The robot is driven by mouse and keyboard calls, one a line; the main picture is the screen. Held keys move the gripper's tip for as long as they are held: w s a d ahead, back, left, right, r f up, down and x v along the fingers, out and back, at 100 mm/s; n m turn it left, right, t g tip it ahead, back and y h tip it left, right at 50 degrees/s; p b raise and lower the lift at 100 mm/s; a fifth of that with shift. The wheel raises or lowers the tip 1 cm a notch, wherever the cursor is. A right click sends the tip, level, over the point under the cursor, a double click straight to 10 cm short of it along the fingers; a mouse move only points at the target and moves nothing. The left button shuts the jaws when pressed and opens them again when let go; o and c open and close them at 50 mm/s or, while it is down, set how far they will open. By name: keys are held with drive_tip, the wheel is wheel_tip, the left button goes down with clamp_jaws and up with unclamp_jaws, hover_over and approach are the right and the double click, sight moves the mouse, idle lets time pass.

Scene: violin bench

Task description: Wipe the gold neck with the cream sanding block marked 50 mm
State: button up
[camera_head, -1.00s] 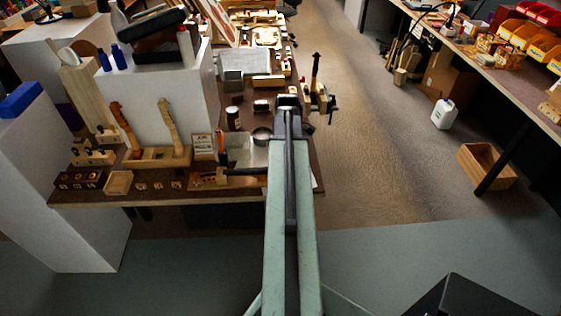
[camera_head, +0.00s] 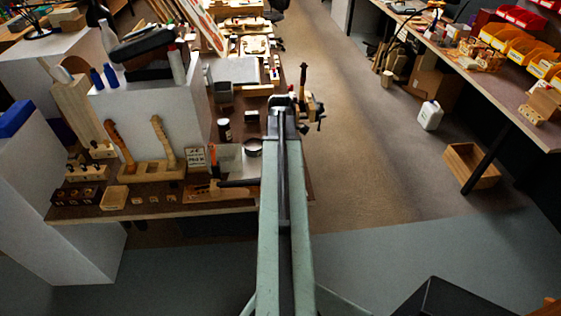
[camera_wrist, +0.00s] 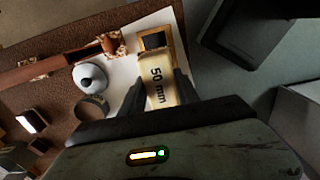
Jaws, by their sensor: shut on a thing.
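The cream sanding block (camera_wrist: 160,88), marked 50 mm, sits between the two dark fingers of my gripper (camera_wrist: 159,82) in the wrist view. My gripper is shut on it. In the head view my arm reaches over the right side of the brown bench, and its end hides the block. Two curved necks stand in a wooden stand (camera_head: 150,170) at the left of the bench, away from my gripper. The left neck (camera_head: 118,144) looks more orange-gold and the right neck (camera_head: 163,141) paler tan. I cannot tell surely which is the gold one.
A white sheet (camera_wrist: 119,72) and a wooden piece with a dark recess (camera_wrist: 153,41) lie below the block. A white plinth (camera_head: 165,100) rises behind the necks. A clamp-like fixture (camera_head: 312,108) stands right of my arm's end.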

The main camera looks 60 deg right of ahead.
drive_tip(key=shift+r, duration=0.2)
drive_tip(key=shift+r, duration=0.1)
wheel_tip(320, 180, up, 3)
drive_tip(key=p, duration=0.3)
drive_tip(key=shift+s, duration=0.15)
